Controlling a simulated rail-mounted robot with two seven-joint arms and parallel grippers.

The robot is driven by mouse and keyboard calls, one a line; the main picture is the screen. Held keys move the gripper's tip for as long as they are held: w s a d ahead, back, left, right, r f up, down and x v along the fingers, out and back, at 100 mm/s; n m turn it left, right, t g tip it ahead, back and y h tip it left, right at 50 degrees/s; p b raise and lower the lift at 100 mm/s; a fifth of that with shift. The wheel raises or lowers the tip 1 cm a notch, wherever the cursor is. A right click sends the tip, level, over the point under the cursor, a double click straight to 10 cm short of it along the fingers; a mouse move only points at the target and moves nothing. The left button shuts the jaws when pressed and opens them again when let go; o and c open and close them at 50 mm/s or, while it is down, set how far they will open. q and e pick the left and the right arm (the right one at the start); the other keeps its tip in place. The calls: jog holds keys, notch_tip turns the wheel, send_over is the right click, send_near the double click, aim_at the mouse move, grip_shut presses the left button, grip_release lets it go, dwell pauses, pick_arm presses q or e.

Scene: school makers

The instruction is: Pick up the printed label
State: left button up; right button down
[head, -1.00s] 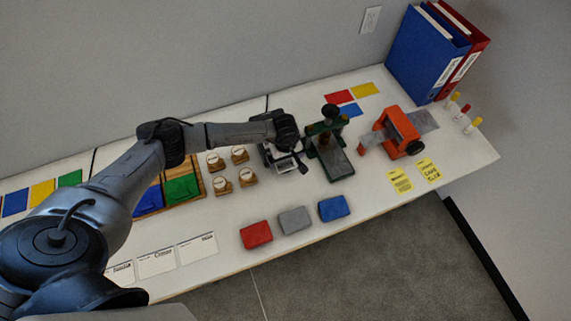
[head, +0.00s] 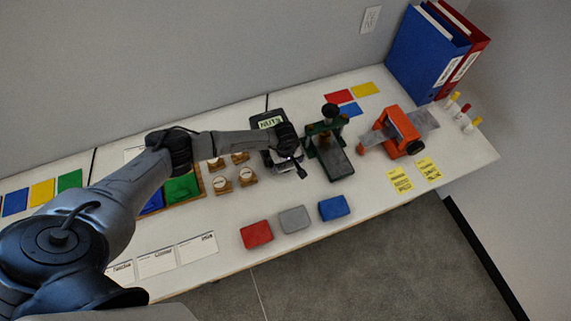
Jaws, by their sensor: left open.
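A dark label printer (head: 258,138) stands near the middle of the table, with a pale green display reading NUTS (head: 270,122). My left gripper (head: 301,171) is over the front right part of the printer, with its fingers pointing down toward the front. It is open. The gripper and wrist hide part of the printer. I cannot make out a separate printed label at the printer's front. My right gripper is not in view.
A green press (head: 333,158) stands close right of the gripper, then an orange device (head: 401,127). Small round-topped stamps (head: 221,185) stand to the left. Red (head: 256,234), grey (head: 294,219) and blue (head: 334,207) blocks lie along the front edge. White cards (head: 197,247) lie at front left.

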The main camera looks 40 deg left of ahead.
pick_arm(q)
jog(key=shift+f, duration=0.2)
jog(key=shift+c, duration=0.5)
jog(key=c, duration=0.7)
